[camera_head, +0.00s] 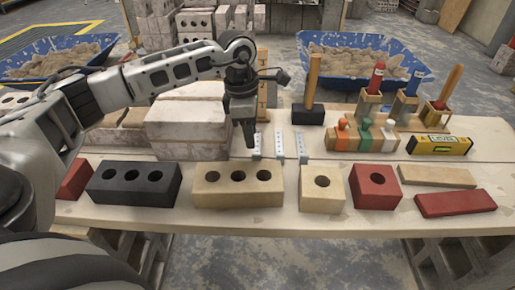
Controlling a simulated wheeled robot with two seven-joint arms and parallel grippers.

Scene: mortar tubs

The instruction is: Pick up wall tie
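Three wall ties, grey metal strips with holes, lie side by side near the middle of the table: a left one (258,146), a middle one (280,148) and a right one (302,147). My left gripper (250,143) points down at the left wall tie, its fingertips right beside or over that tie's left edge. Whether they touch it cannot be told. The fingers overlap in this view, so their opening is hidden. The middle and right ties lie clear of the gripper. My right gripper is not in view.
Pale bricks (187,127) are stacked left of the gripper. A black-headed mallet (308,114) stands behind the ties. Holed blocks (238,186) line the front. Right are coloured-handled tools (364,134) and a yellow level (439,145). Blue mortar tubs (413,66) stand behind the table.

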